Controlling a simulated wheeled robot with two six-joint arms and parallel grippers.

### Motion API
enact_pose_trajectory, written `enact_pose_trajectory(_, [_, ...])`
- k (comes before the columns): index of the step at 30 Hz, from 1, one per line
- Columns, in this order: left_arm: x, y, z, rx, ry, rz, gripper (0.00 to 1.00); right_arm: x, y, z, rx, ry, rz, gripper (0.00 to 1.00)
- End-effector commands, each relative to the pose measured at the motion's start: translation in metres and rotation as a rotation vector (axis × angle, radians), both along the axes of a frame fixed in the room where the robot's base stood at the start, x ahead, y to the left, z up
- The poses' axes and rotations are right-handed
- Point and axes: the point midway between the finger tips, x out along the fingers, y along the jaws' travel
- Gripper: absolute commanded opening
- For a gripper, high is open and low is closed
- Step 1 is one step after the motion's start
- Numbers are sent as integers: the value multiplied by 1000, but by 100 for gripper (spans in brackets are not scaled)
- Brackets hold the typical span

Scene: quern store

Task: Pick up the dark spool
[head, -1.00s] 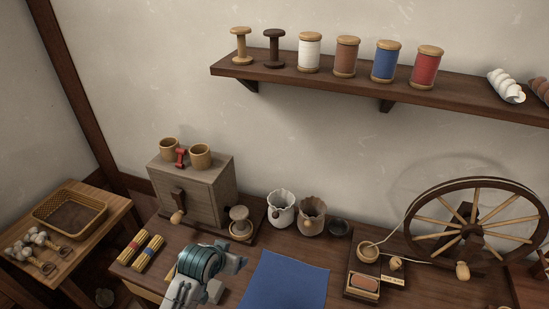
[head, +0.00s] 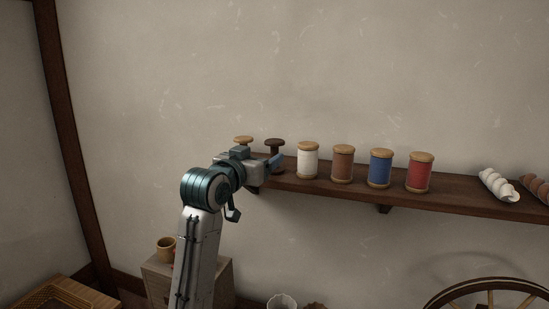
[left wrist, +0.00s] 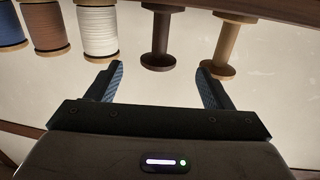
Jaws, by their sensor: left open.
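The dark spool (head: 274,142) stands on the wall shelf between a bare light wood spool (head: 243,139) and a white thread spool (head: 307,160). My left gripper (head: 267,161) is in front of it and hides its lower part. In the left wrist view, which is upside down, the dark spool (left wrist: 158,40) shows between the two open blue-padded fingers (left wrist: 160,74), just beyond their tips. Nothing is held. The light spool (left wrist: 233,45) is close by the right finger in that view. My right gripper is not in view.
The shelf (head: 450,194) also carries brown (head: 342,164), blue (head: 380,168) and red (head: 420,172) thread spools and twisted white fibre (head: 497,185). Below are a wooden box (head: 222,281) with a cup (head: 166,249), and a spinning wheel (head: 490,288). The wall above is clear.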

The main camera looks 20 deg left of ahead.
Motion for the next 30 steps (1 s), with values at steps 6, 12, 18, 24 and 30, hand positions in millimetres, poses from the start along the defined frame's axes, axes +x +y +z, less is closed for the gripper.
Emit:
enact_pose_trajectory(6, [35,-6,4,-2,3,-1,74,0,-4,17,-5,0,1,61])
enact_pose_trajectory(12, [50,-8,3,0,1,0,74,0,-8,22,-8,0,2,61])
enact_pose_trajectory(18, [71,-12,11,-2,3,0,74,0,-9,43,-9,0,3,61])
enact_pose_trajectory(24, [95,-16,10,-1,3,0,74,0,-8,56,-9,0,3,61])
enact_pose_trajectory(30, [100,-17,7,0,1,1,74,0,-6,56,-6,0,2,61])
